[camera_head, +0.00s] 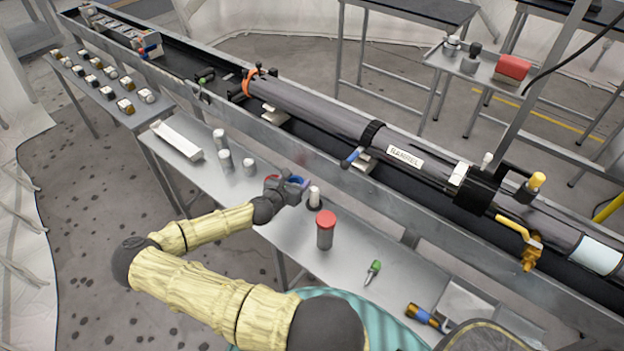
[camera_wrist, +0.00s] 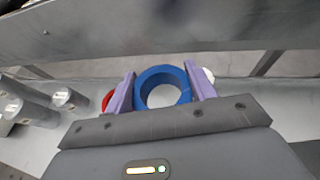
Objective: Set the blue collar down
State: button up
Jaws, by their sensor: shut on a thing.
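The blue collar (camera_wrist: 164,88) is a thick blue ring. In the wrist view it sits between the two purple fingers of my gripper (camera_wrist: 162,92), which is shut on it. In the head view my gripper (camera_head: 297,186) is over the grey table (camera_head: 350,257), beside the long rail. Only a little of the collar (camera_head: 298,180) shows there. I cannot tell whether the collar touches the table. Something red (camera_wrist: 108,99) shows just left of the fingers in the wrist view.
A white-topped cylinder (camera_head: 314,197) stands right of my gripper, and a red-capped cylinder (camera_head: 325,230) stands nearer. Several grey cylinders (camera_head: 225,160) and a white tray (camera_head: 177,140) are to the left. A green-handled screwdriver (camera_head: 372,272) lies at right. The barrel (camera_head: 330,110) runs behind the table.

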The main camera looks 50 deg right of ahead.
jog(key=w+a+n+t+y, duration=0.2)
jog(key=a+n+t+y, duration=0.1)
jog(key=a, duration=0.8)
jog(key=w+a+n+t+y, duration=0.2)
jog(key=a+n+y, duration=0.3)
jog(key=a, duration=0.6)
jog(key=w+a+n+t+y, duration=0.2)
jog(key=a+n+t+y, duration=0.2)
jog(key=a, duration=0.7)
jog(key=shift+w+r+n+y, duration=0.25)
jog(key=shift+n+y, duration=0.15)
jog(key=shift+n, duration=0.8)
